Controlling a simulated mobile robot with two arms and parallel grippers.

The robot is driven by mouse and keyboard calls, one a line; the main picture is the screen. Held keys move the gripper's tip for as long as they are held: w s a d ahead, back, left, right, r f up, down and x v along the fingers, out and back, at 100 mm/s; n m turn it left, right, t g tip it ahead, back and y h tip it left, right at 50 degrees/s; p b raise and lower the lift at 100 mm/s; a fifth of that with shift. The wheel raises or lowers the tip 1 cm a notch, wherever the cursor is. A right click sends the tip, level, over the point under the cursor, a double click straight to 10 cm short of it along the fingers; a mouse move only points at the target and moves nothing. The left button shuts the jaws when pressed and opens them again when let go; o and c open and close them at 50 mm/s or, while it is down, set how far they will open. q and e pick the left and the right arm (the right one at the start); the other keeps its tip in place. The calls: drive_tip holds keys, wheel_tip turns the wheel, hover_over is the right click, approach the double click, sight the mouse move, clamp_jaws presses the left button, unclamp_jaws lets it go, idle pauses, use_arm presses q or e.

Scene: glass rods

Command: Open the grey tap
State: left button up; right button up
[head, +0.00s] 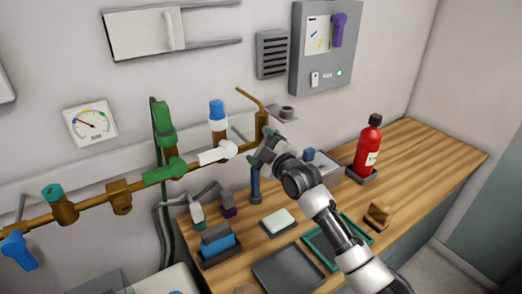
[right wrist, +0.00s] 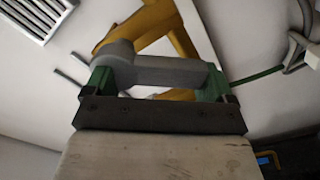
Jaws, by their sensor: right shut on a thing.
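The grey tap's handle (right wrist: 160,72) lies across the right wrist view, with a rounded hub at its left end. My right gripper (right wrist: 158,82) is shut on it, with green fingertips at both ends of the handle. In the head view my right gripper (head: 264,150) is at the right end of the brass pipe (head: 262,125), in front of the wall. There the gripper seems to hide the grey handle. A pale lever (head: 217,152) shows on the pipe just left of the gripper. My left gripper does not show.
A green-handled tap (head: 165,171) and a blue tap (head: 19,250) are further left on the pipe. A red bottle (head: 368,150) stands on the wooden bench (head: 435,160). Trays (head: 289,271) and small items lie below the arm. The bench's right part is clear.

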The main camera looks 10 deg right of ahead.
drive_tip(key=n, duration=0.2)
drive_tip(key=d+f+n, duration=0.1)
drive_tip(key=shift+w+n, duration=0.2)
drive_tip(key=shift+n, duration=0.2)
drive_tip(key=shift+w+d+f+n, duration=0.1)
drive_tip(key=shift+d+n, duration=0.1)
drive_tip(key=shift+n, duration=0.5)
drive_tip(key=shift+w+d+f+n, duration=0.1)
drive_tip(key=shift+d+f+n, duration=0.1)
drive_tip(key=shift+n, duration=0.5)
drive_tip(key=shift+d+f+n, duration=0.1)
drive_tip(key=shift+d+n, duration=0.1)
drive_tip(key=shift+n, duration=0.5)
drive_tip(key=o, duration=1.1)
drive_tip(key=shift+r, duration=0.1)
drive_tip(key=shift+s, duration=0.1)
drive_tip(key=b+v, duration=0.2)
drive_tip(key=v, duration=0.8)
drive_tip(key=shift+s, duration=0.3)
drive_tip(key=shift+d, duration=0.15)
